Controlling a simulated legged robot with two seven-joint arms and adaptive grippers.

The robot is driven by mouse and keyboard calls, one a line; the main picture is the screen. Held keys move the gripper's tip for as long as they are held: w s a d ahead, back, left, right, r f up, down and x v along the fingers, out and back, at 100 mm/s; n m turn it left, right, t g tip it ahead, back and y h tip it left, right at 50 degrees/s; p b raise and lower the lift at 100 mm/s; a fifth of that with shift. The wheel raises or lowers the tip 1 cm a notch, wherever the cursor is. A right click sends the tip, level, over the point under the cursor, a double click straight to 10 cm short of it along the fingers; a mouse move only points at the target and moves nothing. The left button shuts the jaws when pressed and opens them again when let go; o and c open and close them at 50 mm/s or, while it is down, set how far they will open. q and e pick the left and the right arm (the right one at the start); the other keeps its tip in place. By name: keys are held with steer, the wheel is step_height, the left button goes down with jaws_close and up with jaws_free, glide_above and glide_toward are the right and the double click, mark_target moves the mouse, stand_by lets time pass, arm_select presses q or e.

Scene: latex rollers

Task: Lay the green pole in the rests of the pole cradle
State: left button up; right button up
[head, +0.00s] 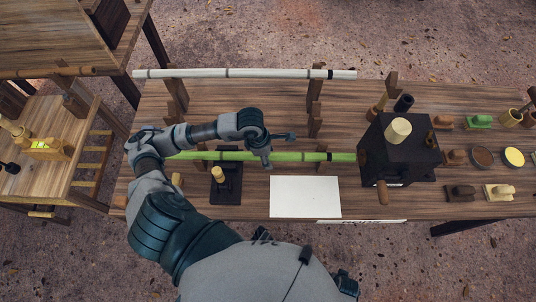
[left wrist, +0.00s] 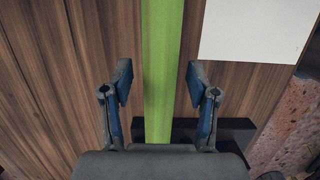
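The green pole (head: 225,155) lies level, left to right, above the front half of the table; it also runs lengthwise up the left wrist view (left wrist: 162,40). My left gripper (head: 278,149) hangs over the pole right of its middle. In the left wrist view the gripper (left wrist: 159,88) is open, with one finger on each side of the pole and gaps on both sides. Wooden uprights with pegs (head: 315,112) stand behind the pole, and a white pole (head: 270,74) lies across their top. Wooden supports under the green pole are partly hidden. My right gripper is not in view.
A white sheet (head: 305,197) lies in front of the pole. A black box (head: 400,150) with a pale knob stands at the pole's right end. A black stand (head: 226,184) is at front left. Small bowls and blocks fill the table's right end.

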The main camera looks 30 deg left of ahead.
arm_select(q)
steer(key=v, duration=1.1)
steer(key=shift+a+r, duration=0.15)
steer(key=shift+r, duration=0.25)
